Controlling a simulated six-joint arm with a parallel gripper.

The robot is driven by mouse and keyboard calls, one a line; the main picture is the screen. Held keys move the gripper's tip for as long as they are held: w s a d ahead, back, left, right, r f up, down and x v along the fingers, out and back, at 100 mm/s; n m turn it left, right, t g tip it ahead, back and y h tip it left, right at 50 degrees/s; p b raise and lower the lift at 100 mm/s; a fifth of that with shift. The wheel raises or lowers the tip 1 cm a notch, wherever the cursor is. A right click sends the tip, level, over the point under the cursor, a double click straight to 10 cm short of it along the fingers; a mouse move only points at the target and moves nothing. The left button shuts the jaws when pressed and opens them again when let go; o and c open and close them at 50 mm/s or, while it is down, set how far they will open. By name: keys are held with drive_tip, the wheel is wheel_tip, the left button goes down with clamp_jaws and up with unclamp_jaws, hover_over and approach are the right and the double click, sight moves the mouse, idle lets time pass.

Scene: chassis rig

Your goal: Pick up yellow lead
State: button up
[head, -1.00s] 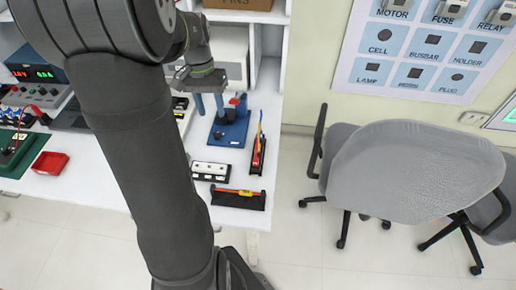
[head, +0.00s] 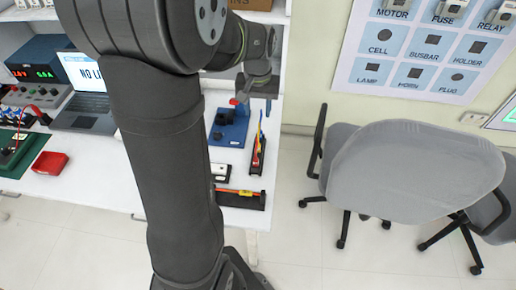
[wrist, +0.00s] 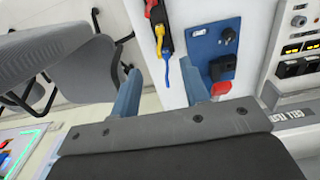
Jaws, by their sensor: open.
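The yellow lead (wrist: 159,38) shows in the wrist view in a dark narrow rack, beside a red lead (wrist: 151,6) and a blue lead (wrist: 166,68). In the head view the yellow lead (head: 259,143) is in the upright rack near the right edge of the white bench. My gripper (head: 255,104) is above the bench, just beyond the rack in the picture. Its blue-grey fingers are apart and empty in the wrist view (wrist: 160,88). The leads' ends lie between and beyond the fingers, with no visible contact.
A blue board with a knob and red part (head: 229,128) stands left of the rack. A dark tray with an orange-red item (head: 238,199) lies in front. Chairs stand right of the bench.

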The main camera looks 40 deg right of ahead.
sight(258, 145)
wheel_tip(258, 145, down, 16)
drive_tip(key=shift+w+f, duration=0.1)
drive_tip(key=shift+f, duration=0.05)
clamp_jaws()
idle(0.5)
